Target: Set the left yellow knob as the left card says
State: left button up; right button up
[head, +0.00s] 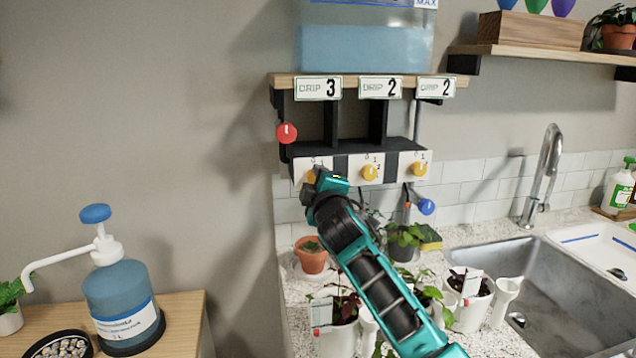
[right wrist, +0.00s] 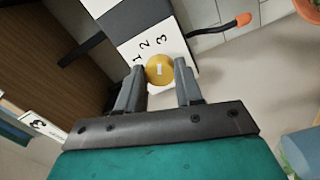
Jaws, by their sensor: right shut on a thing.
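The left card (head: 318,88) reads "DRIP 3" on the shelf edge; a card with a 3 also shows in the right wrist view (right wrist: 38,124). The left yellow knob (head: 310,176) is partly hidden by my right gripper (head: 318,186) in the head view. In the right wrist view the knob (right wrist: 160,70) sits between the two fingers, which are shut on it. Its plate (right wrist: 178,48) shows 1, 2 and 3. The knob's white mark runs nearly up-down in that picture, roughly in line with the 3. My left gripper is not in view.
The middle yellow knob (head: 370,172) and right yellow knob (head: 420,169) are alongside, under two "DRIP 2" cards. A red knob (head: 287,132) is at the left. Potted plants stand below on the counter, near the sink (head: 560,290). A pump bottle (head: 122,300) is at left.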

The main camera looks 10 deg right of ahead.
jog(key=shift+m, duration=0.4)
jog(key=o, duration=1)
jog(key=shift+o, duration=0.2)
jog(key=s, duration=1.3)
jog(key=shift+a+f, duration=0.15)
jog(key=shift+f, duration=0.05)
